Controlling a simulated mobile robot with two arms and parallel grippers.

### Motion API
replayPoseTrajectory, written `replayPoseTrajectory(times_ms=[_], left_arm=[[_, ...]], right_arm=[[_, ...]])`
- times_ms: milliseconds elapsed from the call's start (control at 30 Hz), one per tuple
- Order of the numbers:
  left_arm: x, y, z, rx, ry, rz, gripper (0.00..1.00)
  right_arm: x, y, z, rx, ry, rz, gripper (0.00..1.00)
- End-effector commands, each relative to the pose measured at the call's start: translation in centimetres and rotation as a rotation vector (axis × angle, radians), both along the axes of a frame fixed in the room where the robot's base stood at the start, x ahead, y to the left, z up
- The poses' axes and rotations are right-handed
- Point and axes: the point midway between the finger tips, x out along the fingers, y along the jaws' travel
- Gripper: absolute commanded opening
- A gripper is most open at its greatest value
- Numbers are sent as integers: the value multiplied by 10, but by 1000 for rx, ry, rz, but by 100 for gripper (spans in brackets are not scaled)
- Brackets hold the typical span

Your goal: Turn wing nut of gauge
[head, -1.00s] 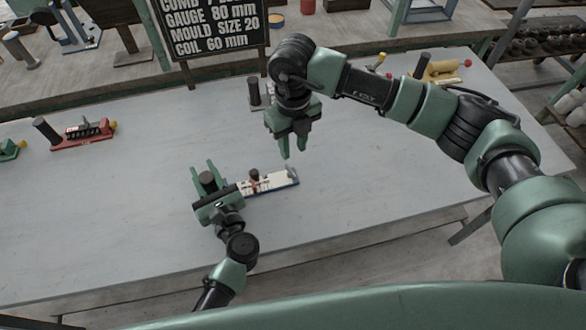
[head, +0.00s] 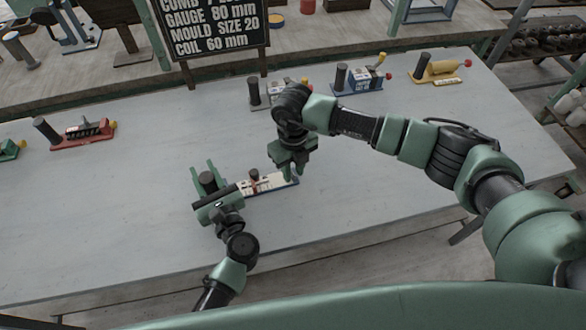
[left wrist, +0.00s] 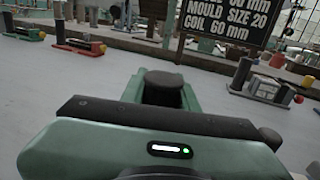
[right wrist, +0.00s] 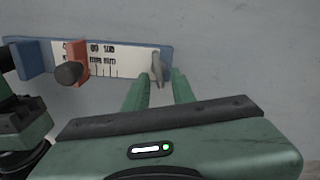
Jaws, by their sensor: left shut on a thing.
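The gauge (head: 268,184) lies on the table, with a blue base, a white scale plate and a red slider with a dark knob (right wrist: 69,73). Its grey wing nut (right wrist: 157,70) stands at the right end in the right wrist view. My left gripper (head: 205,168) is shut on the gauge's dark upright handle (head: 207,183); the handle also shows in the left wrist view (left wrist: 163,80). My right gripper (right wrist: 158,75) is open, one finger on either side of the wing nut, with visible gaps. In the head view my right gripper (head: 291,174) mostly hides the wing nut.
A red gauge (head: 85,132) lies at the left. A grey (head: 262,97), a blue (head: 362,80) and a yellow one (head: 438,70) stand along the back. A black board (head: 210,30) reads "GAUGE 80 mm". The table front (head: 110,230) is clear.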

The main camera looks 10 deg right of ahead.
Motion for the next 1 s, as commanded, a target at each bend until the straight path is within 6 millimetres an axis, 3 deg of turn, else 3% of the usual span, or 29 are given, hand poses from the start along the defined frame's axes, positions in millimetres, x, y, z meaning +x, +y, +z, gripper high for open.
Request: replayPoseTrajectory(times_ms=[33,67,567,1000], left_arm=[[0,0,-1,0,1,-1,0],[0,0,-1,0,1,-1,0],[0,0,-1,0,1,-1,0],[0,0,-1,0,2,-1,0]], right_arm=[[0,0,0,0,0,0,8],[0,0,0,0,0,0,0],[1,-1,1,0,-2,68,0],[4,-4,2,0,-2,423,0]])
